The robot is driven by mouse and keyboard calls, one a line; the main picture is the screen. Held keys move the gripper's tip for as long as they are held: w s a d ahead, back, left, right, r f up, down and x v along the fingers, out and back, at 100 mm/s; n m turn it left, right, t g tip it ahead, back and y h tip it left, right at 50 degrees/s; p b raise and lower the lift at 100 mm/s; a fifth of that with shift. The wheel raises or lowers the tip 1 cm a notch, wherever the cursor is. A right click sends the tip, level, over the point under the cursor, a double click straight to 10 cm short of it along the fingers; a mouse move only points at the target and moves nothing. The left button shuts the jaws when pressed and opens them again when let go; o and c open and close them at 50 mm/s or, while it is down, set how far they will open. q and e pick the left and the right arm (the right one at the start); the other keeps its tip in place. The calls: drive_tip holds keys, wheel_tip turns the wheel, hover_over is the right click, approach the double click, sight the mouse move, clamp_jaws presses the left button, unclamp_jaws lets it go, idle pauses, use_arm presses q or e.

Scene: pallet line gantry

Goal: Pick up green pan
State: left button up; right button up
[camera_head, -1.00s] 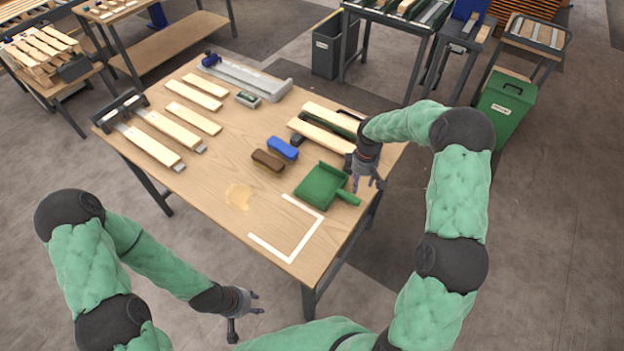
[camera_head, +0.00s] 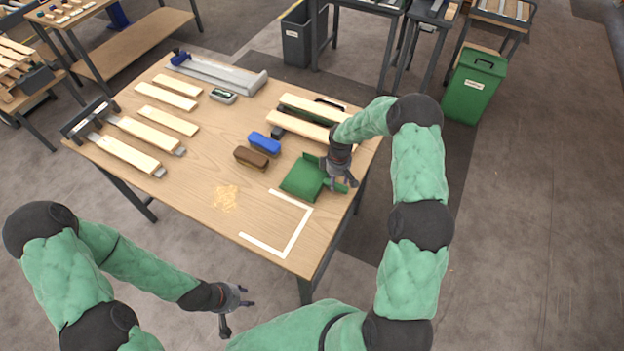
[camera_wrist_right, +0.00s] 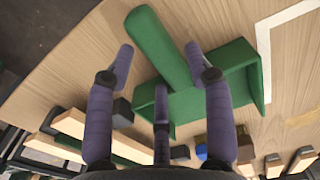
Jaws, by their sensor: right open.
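The green pan (camera_head: 301,179) is a dustpan lying on the wooden table near its right edge. In the right wrist view its tray (camera_wrist_right: 237,82) lies beyond the fingers and its handle (camera_wrist_right: 160,45) passes between the fingertips. My right gripper (camera_head: 342,187) is open above the handle; it also shows in the right wrist view (camera_wrist_right: 160,62). Part of the handle is hidden by the gripper in the head view. I cannot tell whether any finger touches the pan. My left gripper (camera_head: 240,306) hangs in front of the table, empty, its fingers apart.
A brown brush (camera_head: 251,158) and a blue brush (camera_head: 264,143) lie left of the pan. Sawdust (camera_head: 226,197) and a white taped corner (camera_head: 290,243) are nearer the front. Wooden slats (camera_head: 297,131) lie behind the pan. A green bin (camera_head: 473,88) stands on the floor.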

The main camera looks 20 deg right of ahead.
wheel_tip(320, 180, down, 2)
drive_tip(key=shift+w+f, duration=0.1)
drive_tip(key=shift+f, duration=0.05)
clamp_jaws()
idle(0.3)
